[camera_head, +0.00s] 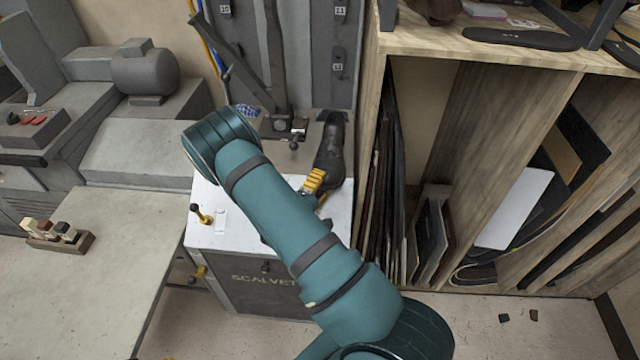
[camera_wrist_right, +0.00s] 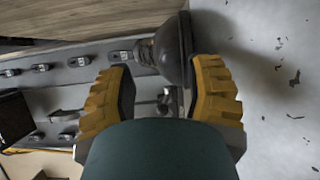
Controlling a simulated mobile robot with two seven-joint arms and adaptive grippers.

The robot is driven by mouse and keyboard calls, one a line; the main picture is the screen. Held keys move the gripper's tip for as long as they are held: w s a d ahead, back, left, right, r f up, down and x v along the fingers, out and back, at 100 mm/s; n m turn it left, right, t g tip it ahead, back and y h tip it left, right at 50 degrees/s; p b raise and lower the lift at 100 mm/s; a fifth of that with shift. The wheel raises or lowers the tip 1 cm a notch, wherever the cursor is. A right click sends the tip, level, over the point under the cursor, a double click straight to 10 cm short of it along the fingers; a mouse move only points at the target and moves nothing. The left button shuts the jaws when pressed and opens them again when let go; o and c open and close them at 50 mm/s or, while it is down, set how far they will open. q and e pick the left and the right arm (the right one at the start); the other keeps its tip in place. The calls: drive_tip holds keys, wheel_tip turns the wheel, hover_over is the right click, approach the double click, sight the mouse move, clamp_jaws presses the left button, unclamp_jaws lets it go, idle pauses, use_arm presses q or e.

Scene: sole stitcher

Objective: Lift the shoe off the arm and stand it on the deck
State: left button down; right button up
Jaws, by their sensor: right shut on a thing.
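The dark shoe (camera_head: 331,152) is at the right side of the stitching machine, above the far right part of the pale deck (camera_head: 240,228). The machine's arm and head (camera_head: 277,122) are just left of it. My right gripper (camera_head: 316,184) has yellow fingers at the near end of the shoe and is shut on it. In the right wrist view the shoe (camera_wrist_right: 176,48) shows between and beyond the fingertips (camera_wrist_right: 165,85). I cannot tell whether the shoe touches the deck. My forearm hides part of the deck. My left gripper is not in view.
A wooden shelf (camera_head: 480,58) with upright sheets stands close on the right. A workbench (camera_head: 85,260) with a small block rack (camera_head: 57,235) lies left. The deck's front left is clear.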

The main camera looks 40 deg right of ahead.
wheel_tip(320, 180, up, 7)
drive_tip(key=a+p, duration=0.2)
drive_tip(key=p, duration=0.3)
drive_tip(key=shift+s+a, duration=0.35)
drive_tip(key=shift+a, duration=0.05)
drive_tip(key=o, duration=0.7)
drive_tip(key=shift+f, duration=0.15)
drive_tip(key=shift+c, duration=0.2)
drive_tip(key=s+a+f+m+y, duration=0.2)
drive_tip(key=a+f+m+y, duration=0.1)
drive_tip(key=a+f+y, duration=1)
drive_tip(key=s+a+r+m+g+y, duration=0.1)
drive_tip(key=s+a+y, duration=0.3)
drive_tip(key=a, duration=0.5)
drive_tip(key=s+a+r+m+g+y, duration=0.1)
drive_tip(key=s+a+r+g+y, duration=0.1)
drive_tip(key=a, duration=0.8)
drive_tip(key=s+r+y, duration=0.1)
drive_tip(key=s+y, duration=0.1)
drive_tip(key=s, duration=0.1)
drive_tip(key=shift+s, duration=0.35)
